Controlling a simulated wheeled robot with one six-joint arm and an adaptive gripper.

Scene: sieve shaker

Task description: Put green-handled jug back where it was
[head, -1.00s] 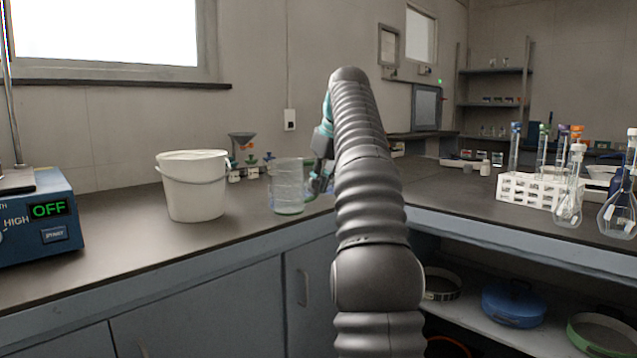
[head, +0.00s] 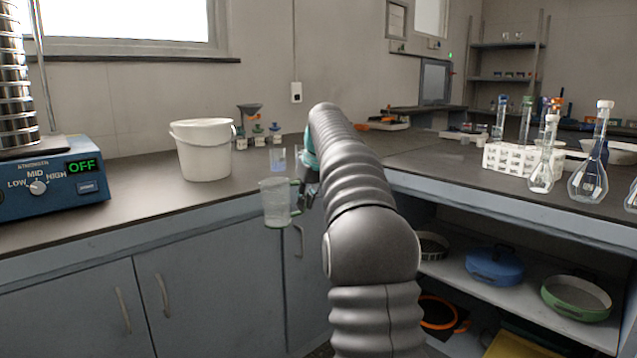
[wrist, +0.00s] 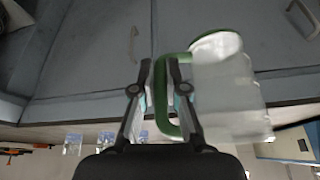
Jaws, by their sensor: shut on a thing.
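The green-handled jug (head: 276,203) is a clear beaker-like jug with a green base and green handle. In the head view it hangs upright in front of the counter's front edge, left of my arm. My gripper (wrist: 162,85) is shut on the jug's green handle in the wrist view, where the jug (wrist: 228,90) shows upside down on the right. In the head view my gripper (head: 304,188) is partly hidden behind my arm.
A white bucket (head: 204,152) stands on the counter (head: 130,185). A smaller clear beaker (head: 278,159) and several small bottles stand behind the jug. The sieve shaker (head: 50,190) reads OFF at left. A tube rack (head: 508,160) and flasks stand at right.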

